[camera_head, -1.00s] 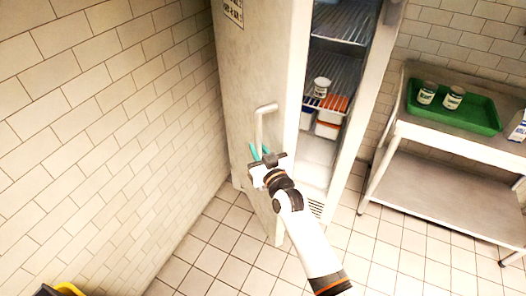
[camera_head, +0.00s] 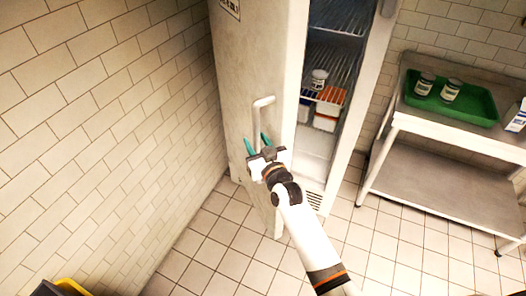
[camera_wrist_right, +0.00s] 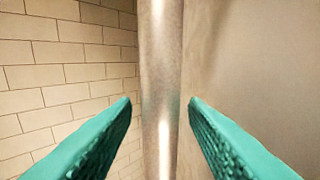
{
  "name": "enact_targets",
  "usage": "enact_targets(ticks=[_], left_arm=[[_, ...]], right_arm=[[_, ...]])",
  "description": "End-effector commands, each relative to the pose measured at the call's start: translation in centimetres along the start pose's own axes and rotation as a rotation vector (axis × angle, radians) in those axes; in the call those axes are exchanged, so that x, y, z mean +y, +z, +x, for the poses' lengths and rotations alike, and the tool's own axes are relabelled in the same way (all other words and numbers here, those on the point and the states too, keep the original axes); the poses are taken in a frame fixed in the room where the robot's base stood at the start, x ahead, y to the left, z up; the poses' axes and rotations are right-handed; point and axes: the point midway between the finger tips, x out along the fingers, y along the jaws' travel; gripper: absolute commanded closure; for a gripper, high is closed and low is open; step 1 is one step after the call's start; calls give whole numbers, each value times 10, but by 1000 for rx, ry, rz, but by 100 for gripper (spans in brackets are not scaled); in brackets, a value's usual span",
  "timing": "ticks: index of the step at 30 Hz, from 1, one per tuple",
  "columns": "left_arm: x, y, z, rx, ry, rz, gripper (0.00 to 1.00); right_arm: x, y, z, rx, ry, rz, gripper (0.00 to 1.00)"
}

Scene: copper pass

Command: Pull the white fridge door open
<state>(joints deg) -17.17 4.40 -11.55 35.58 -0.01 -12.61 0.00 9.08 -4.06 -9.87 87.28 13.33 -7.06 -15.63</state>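The white fridge door (camera_head: 243,72) stands swung wide open at the left of the fridge, near the tiled wall. Its upright bar handle (camera_head: 257,118) is on the door face. My right gripper (camera_head: 257,143) is at the lower part of the handle. In the right wrist view the metal handle (camera_wrist_right: 161,90) stands upright between the two teal fingers of the right gripper (camera_wrist_right: 160,104), with a gap on each side. The right gripper is open and not gripping the handle. My left gripper is not in view.
The open fridge has wire shelves (camera_head: 335,60) holding a jar (camera_head: 319,78) and orange-topped containers (camera_head: 330,108). A metal cart (camera_head: 440,125) with a green tray (camera_head: 478,107) and jars stands at the right. A tiled wall (camera_head: 110,130) closes off the left. The floor between is clear.

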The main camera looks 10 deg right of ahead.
Motion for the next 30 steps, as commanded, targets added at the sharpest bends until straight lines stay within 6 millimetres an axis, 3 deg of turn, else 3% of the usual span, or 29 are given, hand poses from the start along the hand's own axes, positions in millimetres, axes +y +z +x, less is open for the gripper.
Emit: enact_targets(ticks=[15, 21, 30], left_arm=[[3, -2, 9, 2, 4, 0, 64], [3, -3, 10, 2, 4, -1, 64], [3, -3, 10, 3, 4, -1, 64]], right_arm=[[0, -2, -97, 1, 0, -1, 60], [0, 0, -113, -1, 0, -1, 60], [0, 0, -114, -1, 0, 0, 63]])
